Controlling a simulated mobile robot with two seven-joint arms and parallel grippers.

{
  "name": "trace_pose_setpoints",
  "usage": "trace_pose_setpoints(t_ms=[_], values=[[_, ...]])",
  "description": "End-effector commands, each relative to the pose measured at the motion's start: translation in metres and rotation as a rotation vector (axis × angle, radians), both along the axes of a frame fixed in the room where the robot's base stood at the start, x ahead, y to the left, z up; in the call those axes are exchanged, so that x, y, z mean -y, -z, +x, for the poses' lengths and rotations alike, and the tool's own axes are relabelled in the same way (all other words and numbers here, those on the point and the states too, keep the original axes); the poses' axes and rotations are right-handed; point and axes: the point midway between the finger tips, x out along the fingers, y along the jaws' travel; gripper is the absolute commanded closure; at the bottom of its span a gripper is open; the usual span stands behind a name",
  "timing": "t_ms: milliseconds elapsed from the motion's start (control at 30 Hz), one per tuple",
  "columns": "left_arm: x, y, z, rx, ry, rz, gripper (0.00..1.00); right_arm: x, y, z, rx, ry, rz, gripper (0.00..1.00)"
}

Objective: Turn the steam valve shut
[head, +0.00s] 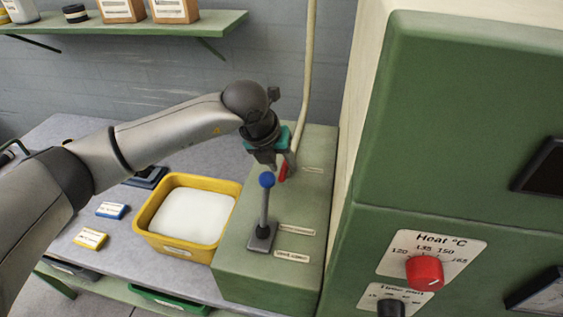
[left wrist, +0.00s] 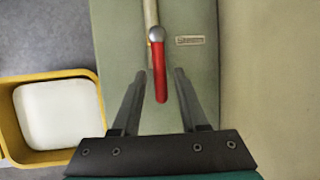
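The steam valve's red lever (left wrist: 160,75) shows in the left wrist view, with a silver round pivot (left wrist: 156,34) at its far end on a pale pipe. The lever points back toward my gripper, along the line of the pipe. My left gripper (left wrist: 158,74) is open, with one finger on each side of the lever's near end and a gap on both sides. I cannot tell its exact height over the lever. In the head view the left gripper (head: 277,163) is above the green machine top, partly hiding the red lever (head: 283,172). My right gripper is not in view.
A blue-knobbed lever (head: 266,181) stands upright on the green machine top (head: 232,258), close in front of my gripper. A yellow tub (head: 150,212) of white material is left of it. The tall green cabinet (head: 455,130) is on the right.

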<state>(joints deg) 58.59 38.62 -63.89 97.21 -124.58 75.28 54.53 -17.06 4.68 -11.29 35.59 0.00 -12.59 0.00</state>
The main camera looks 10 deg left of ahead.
Motion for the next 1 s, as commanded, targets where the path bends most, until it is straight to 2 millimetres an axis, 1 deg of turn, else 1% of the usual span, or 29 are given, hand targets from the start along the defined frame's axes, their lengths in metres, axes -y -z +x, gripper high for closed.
trace_pose_setpoints(t_ms=[33, 300, 367, 1000], values=[[0.0, -0.0002, -0.0001, 0.0, 0.0, 0.0, 0.64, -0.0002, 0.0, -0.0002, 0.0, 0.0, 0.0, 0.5], [-0.0002, -0.0004, 0.0, 0.0, 0.0, 0.0, 0.94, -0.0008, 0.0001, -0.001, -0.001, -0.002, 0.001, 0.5], [-0.0002, -0.0005, 0.0, 0.0, 0.0, 0.0, 1.0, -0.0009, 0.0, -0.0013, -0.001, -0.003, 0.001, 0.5], [-0.0003, -0.0009, 0.0002, 0.001, -0.001, 0.0, 1.0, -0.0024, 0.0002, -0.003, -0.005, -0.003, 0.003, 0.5]])
